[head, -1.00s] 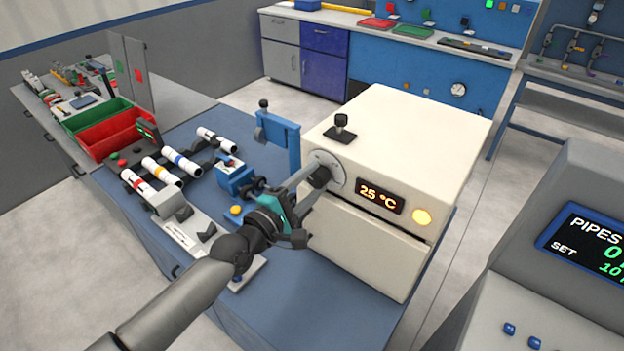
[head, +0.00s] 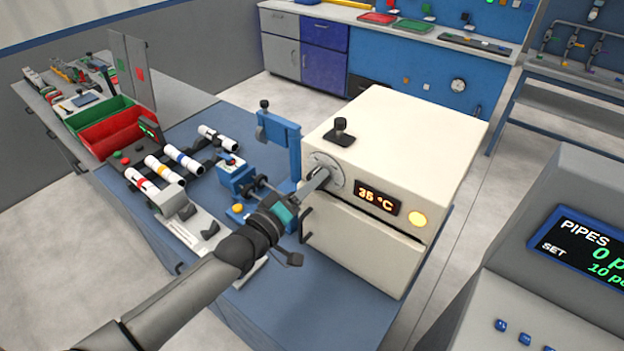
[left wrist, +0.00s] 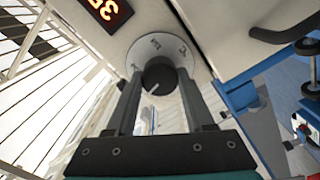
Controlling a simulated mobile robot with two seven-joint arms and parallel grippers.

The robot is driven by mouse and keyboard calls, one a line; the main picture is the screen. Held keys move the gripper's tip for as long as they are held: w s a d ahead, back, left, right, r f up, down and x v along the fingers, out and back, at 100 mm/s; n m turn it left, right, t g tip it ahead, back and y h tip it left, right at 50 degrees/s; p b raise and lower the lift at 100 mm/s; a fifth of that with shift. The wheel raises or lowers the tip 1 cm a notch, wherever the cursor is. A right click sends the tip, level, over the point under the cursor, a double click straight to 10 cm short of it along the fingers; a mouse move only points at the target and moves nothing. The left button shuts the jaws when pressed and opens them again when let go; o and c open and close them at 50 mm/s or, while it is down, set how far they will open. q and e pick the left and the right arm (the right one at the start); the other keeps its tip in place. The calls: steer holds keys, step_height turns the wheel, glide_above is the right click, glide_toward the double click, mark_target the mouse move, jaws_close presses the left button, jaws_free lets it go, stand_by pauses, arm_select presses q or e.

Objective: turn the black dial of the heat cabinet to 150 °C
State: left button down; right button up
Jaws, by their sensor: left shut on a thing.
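The cream heat cabinet (head: 400,150) stands on the blue bench. Its display (head: 378,201) reads 35 °C in orange digits, and a yellow lamp (head: 417,219) glows beside it. The black dial sits on a pale scale plate (head: 334,168) on the cabinet's front; in the head view my fingers mostly cover it. In the left wrist view the black dial (left wrist: 159,76) shows between my fingertips with a light pointer mark. My left gripper (head: 322,180) is shut on the dial, and its fingers also show in the left wrist view (left wrist: 158,92). My right gripper is not in view.
A blue upright fixture (head: 282,135) stands left of the cabinet. White pipes with coloured bands (head: 165,170) lie on a black rack further left, near red (head: 112,137) and green bins. A grey console (head: 570,260) stands at the right.

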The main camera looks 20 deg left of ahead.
arm_select(q)
steer(key=m+p, duration=0.2)
steer(key=m, duration=2.4)
steer(key=shift+d+p, duration=0.1)
steer(key=shift+p, duration=0.25)
steer(key=shift+m, duration=0.3)
steer(key=shift+c, duration=1.4)
jaws_free()
steer(key=b+v, duration=0.1)
steer(key=v, duration=1.4)
steer(key=shift+s, duration=0.15)
